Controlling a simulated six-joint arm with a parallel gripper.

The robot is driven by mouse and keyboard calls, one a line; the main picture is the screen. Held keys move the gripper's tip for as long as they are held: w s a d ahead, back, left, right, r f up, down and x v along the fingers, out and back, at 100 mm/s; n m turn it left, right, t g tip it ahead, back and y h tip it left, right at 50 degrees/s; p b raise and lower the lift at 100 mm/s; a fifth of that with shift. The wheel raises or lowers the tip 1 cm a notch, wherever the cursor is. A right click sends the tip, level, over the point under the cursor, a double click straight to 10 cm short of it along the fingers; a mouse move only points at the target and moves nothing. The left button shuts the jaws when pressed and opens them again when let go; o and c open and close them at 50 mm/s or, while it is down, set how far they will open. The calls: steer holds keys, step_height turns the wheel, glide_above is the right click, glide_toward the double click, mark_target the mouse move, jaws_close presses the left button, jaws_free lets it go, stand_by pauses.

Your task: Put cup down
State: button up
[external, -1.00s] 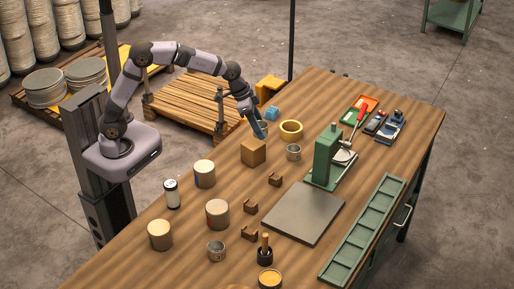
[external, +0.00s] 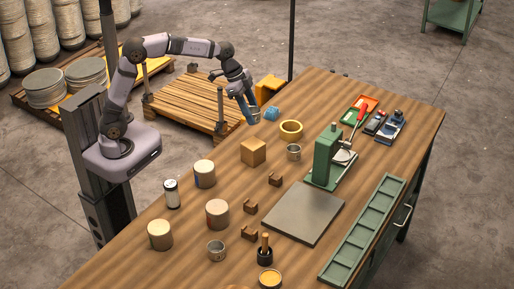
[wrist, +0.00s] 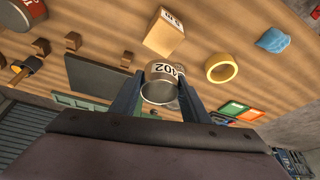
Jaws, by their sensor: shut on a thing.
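The small grey metal cup with a number on its side (wrist: 160,69) sits between my two fingers in the wrist view, its open mouth toward the camera. My gripper (wrist: 160,98) is shut on it. In the external view my gripper (external: 249,117) points down at the far left edge of the table, with the cup (external: 255,117) partly hidden at its fingertips. The cup looks held above the tabletop; the exact gap cannot be told.
A blue lump (external: 271,113), a yellow ring (external: 291,129) and a wooden block (external: 253,152) are near the gripper on the table (external: 330,91). Another grey cup (external: 293,152) stands by the green press (external: 327,158). Several cans stand toward the front left.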

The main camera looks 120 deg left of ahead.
steer(key=shift+f, duration=0.1)
steer(key=p, duration=0.2)
glide_above(256, 144)
steer(key=s, duration=0.2)
steer(key=shift+w+d+f, duration=0.1)
steer(key=shift+f, duration=2.05)
steer(key=shift+w+d+f, duration=0.1)
steer(key=shift+f, duration=2.65)
steer(key=shift+f, duration=0.15)
steer(key=shift+f, duration=0.1)
steer(key=o, duration=1)
steer(key=shift+o, duration=0.2)
